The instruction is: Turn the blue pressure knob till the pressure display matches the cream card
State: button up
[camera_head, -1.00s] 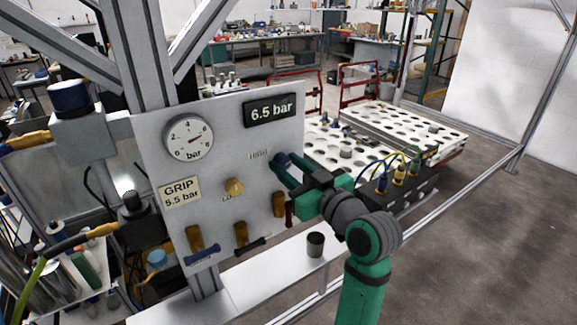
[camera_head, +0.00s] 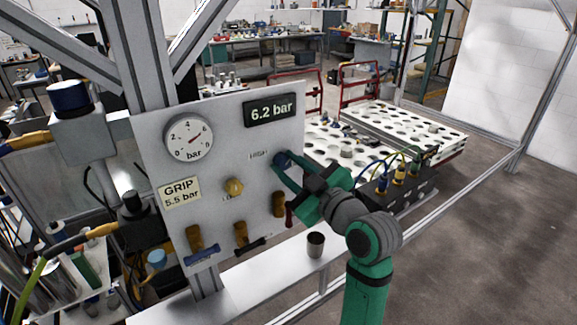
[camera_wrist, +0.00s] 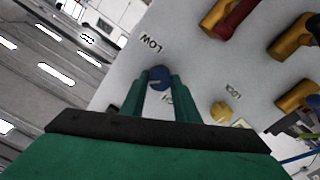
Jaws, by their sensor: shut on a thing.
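The blue pressure knob (camera_head: 281,160) sits on the right side of the pale panel (camera_head: 215,130). My gripper (camera_head: 283,165) is shut on it, with its green fingers on either side; the knob also shows between the fingers in the wrist view (camera_wrist: 158,78). The pressure display (camera_head: 270,110) at the panel's upper right reads 6.2 bar. The cream card (camera_head: 179,192) at the lower left reads GRIP 5.5 bar. A round dial gauge (camera_head: 188,139) marked bar sits at the upper left.
A yellow lock knob (camera_head: 233,187) sits at the panel's middle. Several brass valves, one of them here (camera_head: 241,234), line its lower part, with blue, black and red handles. A dark cup (camera_head: 316,244) stands on the pale ledge below. A perforated table (camera_head: 400,130) lies behind.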

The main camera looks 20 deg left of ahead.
jog(key=n, duration=0.4)
jog(key=shift+n, duration=0.3)
dwell(0.3)
jog(key=o, duration=1)
jog(key=shift+d, duration=0.1)
jog(key=v, duration=1)
jog(key=shift+s+d, duration=0.25)
jog(key=shift+d, duration=0.05)
jog(key=shift+f, duration=0.15)
